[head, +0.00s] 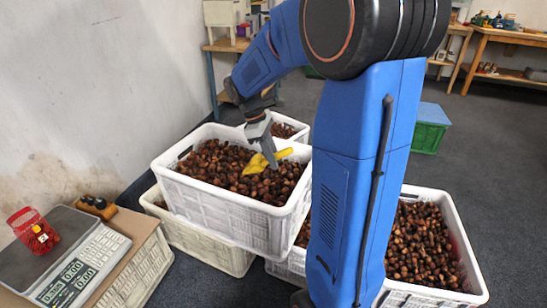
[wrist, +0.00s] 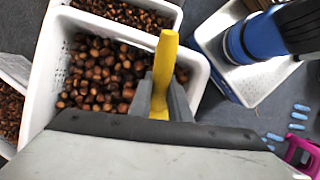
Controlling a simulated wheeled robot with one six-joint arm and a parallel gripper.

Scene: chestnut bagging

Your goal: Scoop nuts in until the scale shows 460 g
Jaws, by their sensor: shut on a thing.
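My gripper (head: 268,150) is shut on a yellow scoop (head: 256,164) over the upper white crate (head: 222,203) of brown chestnuts (head: 221,163). The scoop's head is down at the chestnuts; how deep it sits in them I cannot tell. In the wrist view the yellow handle (wrist: 165,62) stands between the grey fingers, and the scoop's bowl is hidden. A red mesh bag (head: 34,231) stands on the pan of the scale (head: 74,270) at the lower left, with something red and yellow in it. The scale's display seems to show zeros, too small to be sure.
More crates of chestnuts stand below and behind, one at the right (head: 436,292). The scale rests on a box or stand (head: 137,266), with a small dark holder (head: 96,207) beside it. A green bin (head: 430,128) stands on the floor at the right. A wall closes the left side.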

